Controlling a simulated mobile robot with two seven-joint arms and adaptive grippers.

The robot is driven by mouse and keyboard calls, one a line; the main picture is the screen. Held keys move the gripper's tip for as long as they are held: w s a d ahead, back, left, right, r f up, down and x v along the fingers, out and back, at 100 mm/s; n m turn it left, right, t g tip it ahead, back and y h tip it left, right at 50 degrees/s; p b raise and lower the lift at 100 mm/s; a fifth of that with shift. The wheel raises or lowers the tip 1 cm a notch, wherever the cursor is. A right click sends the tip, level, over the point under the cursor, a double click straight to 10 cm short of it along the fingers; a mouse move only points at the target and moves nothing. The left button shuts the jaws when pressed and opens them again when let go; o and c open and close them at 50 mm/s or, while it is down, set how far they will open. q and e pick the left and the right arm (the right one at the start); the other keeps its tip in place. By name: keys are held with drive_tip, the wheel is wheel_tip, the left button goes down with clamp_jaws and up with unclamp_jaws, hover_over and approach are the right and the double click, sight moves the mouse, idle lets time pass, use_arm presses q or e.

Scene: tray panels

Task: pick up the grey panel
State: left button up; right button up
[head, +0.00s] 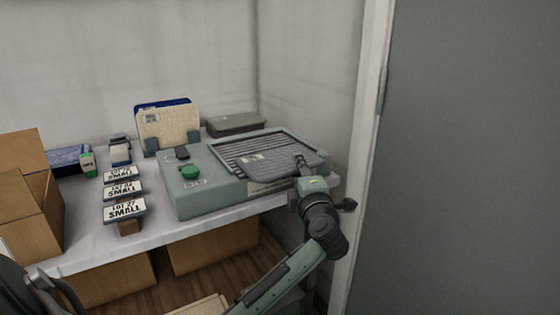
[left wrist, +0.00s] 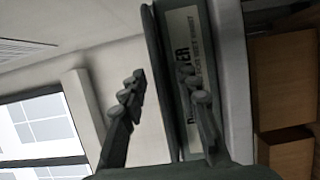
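The grey panel (head: 270,164) is a thin rounded slab with a small label, lying tilted on the slatted top of the grey-green machine (head: 210,195). My left gripper (head: 302,163) is at its front right edge. In the left wrist view the two fingers of my left gripper (left wrist: 163,78) stand apart. The dark edge of the grey panel (left wrist: 154,50) runs between them, with a gap on the left finger's side. Contact with the right finger cannot be told. The labelled machine front (left wrist: 183,30) is behind the right finger. My right gripper is not in view.
A cream panel (head: 170,127) and a blue panel (head: 160,104) stand in a rack behind the machine. Several "LOT 27 SMALL" signs (head: 124,208) stand left of it. Cardboard boxes (head: 40,205) are at the left. A wall and door frame (head: 365,150) are close on the right.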

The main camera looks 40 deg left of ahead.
use_arm(q)
drive_tip(key=shift+w+a, duration=0.1)
clamp_jaws()
idle(0.4)
